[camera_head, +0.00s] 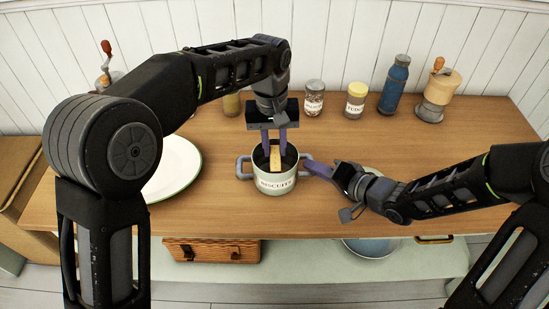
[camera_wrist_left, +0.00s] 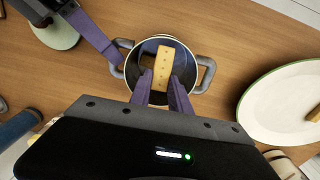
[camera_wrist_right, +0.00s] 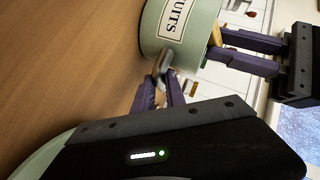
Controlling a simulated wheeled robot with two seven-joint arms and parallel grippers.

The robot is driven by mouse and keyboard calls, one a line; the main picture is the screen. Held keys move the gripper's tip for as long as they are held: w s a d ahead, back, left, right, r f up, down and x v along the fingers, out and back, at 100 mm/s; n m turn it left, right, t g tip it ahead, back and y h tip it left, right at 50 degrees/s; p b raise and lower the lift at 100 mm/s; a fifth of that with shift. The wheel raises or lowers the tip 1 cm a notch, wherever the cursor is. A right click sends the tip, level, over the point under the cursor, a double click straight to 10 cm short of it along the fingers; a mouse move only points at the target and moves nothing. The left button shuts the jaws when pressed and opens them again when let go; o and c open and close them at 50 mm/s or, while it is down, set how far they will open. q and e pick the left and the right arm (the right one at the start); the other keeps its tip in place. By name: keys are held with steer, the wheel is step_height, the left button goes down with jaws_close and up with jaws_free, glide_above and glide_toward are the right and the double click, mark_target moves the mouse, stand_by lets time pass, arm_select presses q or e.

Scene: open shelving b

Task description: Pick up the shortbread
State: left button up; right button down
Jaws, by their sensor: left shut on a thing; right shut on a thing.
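The shortbread (camera_head: 275,158) is a pale tan finger, held upright at the mouth of a pale green pot (camera_head: 262,188) labelled as biscuits. My left gripper (camera_head: 275,147) comes from above and is shut on the shortbread. In the left wrist view the shortbread (camera_wrist_left: 163,62) shows small holes and lies between the fingertips, over the dark pot interior. Its lower end is hidden by the pot wall in the head view. My right gripper (camera_head: 311,165) is shut on the pot's right grey handle (camera_wrist_right: 166,66). The pot stands upright on the wooden counter.
Jars (camera_head: 314,98), a yellow-lidded jar (camera_head: 355,100), a blue bottle (camera_head: 395,85) and a grinder (camera_head: 438,95) line the back.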

mark_target(275, 150)
arm_select(q)
step_height(275, 150, up, 5)
steer(key=shift+s+r, duration=0.1)
steer(key=shift+r, duration=0.1)
steer(key=s, duration=1.8)
steer(key=shift+f, duration=0.2)
steer(key=shift+w, duration=0.1)
arm_select(e)
steer(key=c, duration=1.3)
jaws_free()
steer(key=v, duration=0.7)
steer(key=shift+s+d+r, duration=0.1)
steer(key=shift+s+d, duration=0.05)
steer(key=shift+s, duration=0.1)
